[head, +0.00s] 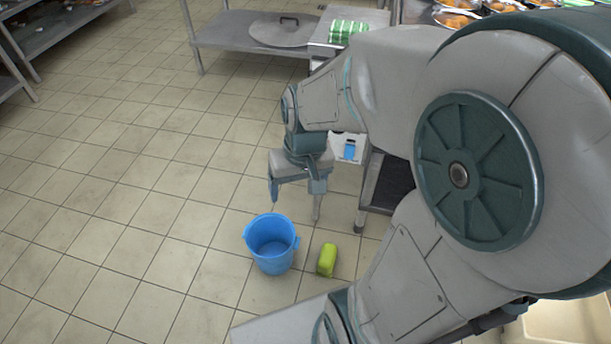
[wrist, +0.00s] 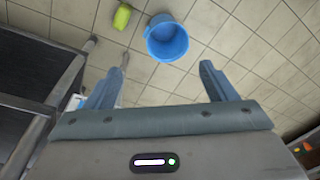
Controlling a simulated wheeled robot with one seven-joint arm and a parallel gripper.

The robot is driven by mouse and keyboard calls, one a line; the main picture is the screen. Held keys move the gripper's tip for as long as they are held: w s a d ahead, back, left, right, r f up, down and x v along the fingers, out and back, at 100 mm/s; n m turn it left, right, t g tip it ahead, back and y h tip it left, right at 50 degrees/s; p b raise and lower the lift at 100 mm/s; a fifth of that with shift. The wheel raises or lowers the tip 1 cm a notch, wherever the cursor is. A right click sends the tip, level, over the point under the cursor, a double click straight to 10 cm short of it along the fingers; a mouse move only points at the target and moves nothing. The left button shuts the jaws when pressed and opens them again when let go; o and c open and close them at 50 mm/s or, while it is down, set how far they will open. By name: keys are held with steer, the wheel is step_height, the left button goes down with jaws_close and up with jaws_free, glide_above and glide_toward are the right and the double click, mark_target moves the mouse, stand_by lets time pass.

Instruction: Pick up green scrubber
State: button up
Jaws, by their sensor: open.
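The green scrubber (head: 327,260) is a yellow-green block on the tiled floor, just right of a blue bucket (head: 270,246) in the head view. In the wrist view the scrubber (wrist: 122,16) lies near the top edge, left of the bucket (wrist: 166,40). My gripper (head: 294,202) points down above the floor, beyond the bucket and scrubber in the head view. Its two fingers also show in the wrist view (wrist: 157,82), spread apart with nothing between them. The gripper is apart from the scrubber.
A metal cart leg (head: 361,213) and dark lower shelf (head: 391,183) stand right of my gripper. A white box with a blue mark (head: 349,148) is behind it. A steel table (head: 235,38) holds a round lid. The floor at left is clear.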

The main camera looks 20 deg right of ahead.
steer(key=w+d+f+m+y, duration=0.1)
steer(key=w+d+f+m, duration=0.15)
steer(key=w+f, duration=0.7)
steer(key=m+g+h+b, duration=0.1)
steer(key=m+h+b, duration=0.1)
steer(key=m, duration=0.3)
glide_toward(328, 253)
steer(key=shift+n, duration=0.25)
step_height(328, 253, down, 6)
steer(key=b, duration=0.3)
steer(key=shift+d+r, duration=0.15)
steer(key=shift+f+b, duration=1.95)
steer(key=shift+f, duration=0.85)
steer(key=c, duration=1.1)
